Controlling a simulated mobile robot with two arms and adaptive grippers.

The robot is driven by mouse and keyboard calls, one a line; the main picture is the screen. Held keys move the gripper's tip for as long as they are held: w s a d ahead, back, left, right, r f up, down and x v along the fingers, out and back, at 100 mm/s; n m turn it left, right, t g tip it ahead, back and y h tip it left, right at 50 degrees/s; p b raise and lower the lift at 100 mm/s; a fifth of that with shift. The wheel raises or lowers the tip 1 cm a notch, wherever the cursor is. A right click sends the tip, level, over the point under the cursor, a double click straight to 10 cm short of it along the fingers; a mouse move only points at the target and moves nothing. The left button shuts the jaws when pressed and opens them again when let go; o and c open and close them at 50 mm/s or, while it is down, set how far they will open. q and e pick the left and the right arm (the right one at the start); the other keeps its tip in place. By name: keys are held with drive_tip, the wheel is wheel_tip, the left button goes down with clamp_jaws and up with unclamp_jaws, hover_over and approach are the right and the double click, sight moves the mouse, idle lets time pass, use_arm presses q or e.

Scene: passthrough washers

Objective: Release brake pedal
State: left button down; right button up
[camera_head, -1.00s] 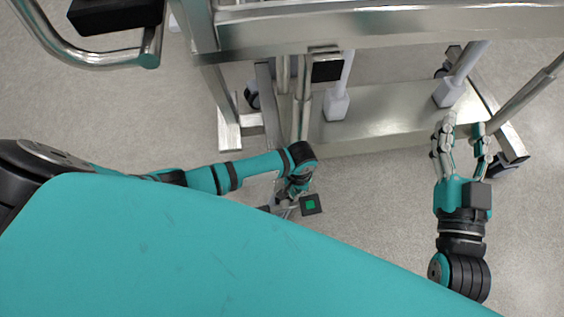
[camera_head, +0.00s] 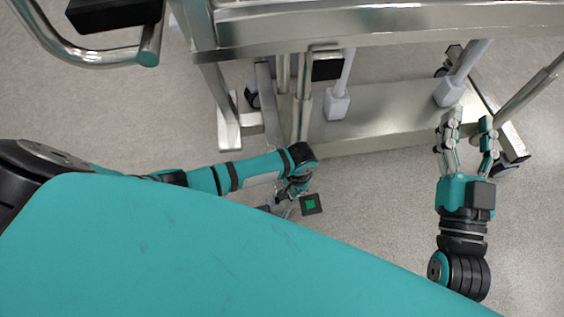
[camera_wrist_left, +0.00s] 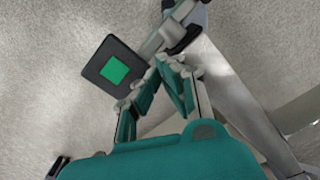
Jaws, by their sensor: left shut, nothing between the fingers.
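The brake pedal is a black square pad with a green square on it (camera_head: 311,204), low near the floor below the cart frame. The left wrist view also shows this pad (camera_wrist_left: 115,70), joined to a metal bar. My left gripper (camera_head: 288,197) is down beside the pad, just left of it in the head view, partly hidden by its own wrist. In the left wrist view its fingers (camera_wrist_left: 172,70) are closed together, empty, just right of the pad; whether they touch the bar is unclear. My right gripper (camera_head: 470,120) is open and empty, over the right end of the cart's lower plate.
The metal cart (camera_head: 390,25) spans the top, with a lower plate (camera_head: 385,115), legs and casters. A curved handle (camera_head: 100,57) juts out at upper left. Bare floor (camera_head: 370,190) lies between the pedal and my right arm.

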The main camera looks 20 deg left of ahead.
drive_tip(key=shift+s+a+r, duration=0.1)
drive_tip(key=shift+s+r, duration=0.05)
drive_tip(key=shift+r, duration=0.25)
idle(0.5)
drive_tip(key=shift+s+d+f+g+h+p, duration=0.85)
drive_tip(key=shift+f+g, duration=1.5)
drive_tip(key=shift+f, duration=1.45)
drive_tip(key=shift+s+d+f+g+h+p, duration=0.9)
drive_tip(key=shift+f+g, duration=1.45)
drive_tip(key=shift+f, duration=1.4)
drive_tip(key=s+d+f+g+p, duration=0.2)
drive_tip(key=s+g, duration=0.2)
drive_tip(key=s, duration=0.2)
drive_tip(key=s+d+f+g+h+p, duration=0.1)
drive_tip(key=s+d+f+g+p, duration=0.1)
drive_tip(key=s, duration=0.4)
drive_tip(key=shift+f+m+g+p, duration=0.2)
drive_tip(key=shift+m+g+p, duration=0.2)
drive_tip(key=shift+g, duration=0.5)
drive_tip(key=shift+h, duration=0.25)
